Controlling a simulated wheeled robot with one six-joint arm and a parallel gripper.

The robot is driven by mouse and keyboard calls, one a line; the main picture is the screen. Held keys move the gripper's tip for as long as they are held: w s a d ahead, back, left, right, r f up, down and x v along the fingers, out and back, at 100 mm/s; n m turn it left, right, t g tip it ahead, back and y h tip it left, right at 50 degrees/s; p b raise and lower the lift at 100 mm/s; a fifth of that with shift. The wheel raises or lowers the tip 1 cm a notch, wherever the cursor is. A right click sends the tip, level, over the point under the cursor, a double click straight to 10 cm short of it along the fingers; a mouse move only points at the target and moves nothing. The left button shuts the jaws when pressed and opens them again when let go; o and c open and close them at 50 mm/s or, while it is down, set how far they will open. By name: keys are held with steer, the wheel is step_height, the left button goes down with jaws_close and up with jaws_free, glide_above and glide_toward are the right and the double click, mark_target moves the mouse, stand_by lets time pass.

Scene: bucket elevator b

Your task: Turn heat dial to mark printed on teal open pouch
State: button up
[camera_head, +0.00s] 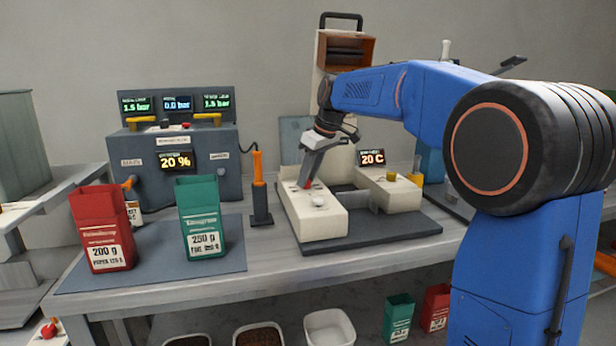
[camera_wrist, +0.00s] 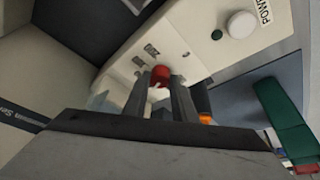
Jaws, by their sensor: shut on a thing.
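The heat dial is a small red knob (camera_wrist: 160,72) on the cream sealer (camera_head: 315,219), with printed marks beside it that I cannot read clearly. My gripper (camera_head: 307,182) points down at the sealer's left block. In the wrist view my gripper's two fingers (camera_wrist: 161,84) are shut on the red knob, hiding part of it. The sealer's display (camera_head: 372,158) reads 20 C. The teal open pouch (camera_head: 204,222) stands upright on the mat, left of the sealer. Its white label reads 250 g, with a smaller line that is too small to read surely.
A red open pouch (camera_head: 101,232) labelled 200 g stands left of the teal one. A grey machine (camera_head: 185,165) showing 20 % stands behind, with an orange-handled tool (camera_head: 259,190) beside the sealer. A white knob (camera_wrist: 242,24) marked POWER is near the dial. Bins sit below the bench.

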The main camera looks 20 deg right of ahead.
steer(key=m+h, duration=0.1)
steer(key=m, duration=0.2)
steer(key=shift+a+m+t, duration=0.15)
steer(key=shift+m+t, duration=0.15)
steer(key=m+h, duration=0.2)
steer(key=m, duration=0.2)
steer(key=shift+a+m, duration=0.15)
steer(key=shift+m, duration=0.15)
steer(key=m+h, duration=0.1)
steer(key=m, duration=0.2)
steer(key=shift+a+m+h, duration=0.1)
steer(key=shift+m+h, duration=0.2)
steer(key=shift+a+m+g+h, duration=0.1)
steer(key=shift+m+g+h, duration=0.45)
steer(key=shift+m, duration=1.35)
steer(key=o, duration=1)
steer(key=shift+o, duration=0.2)
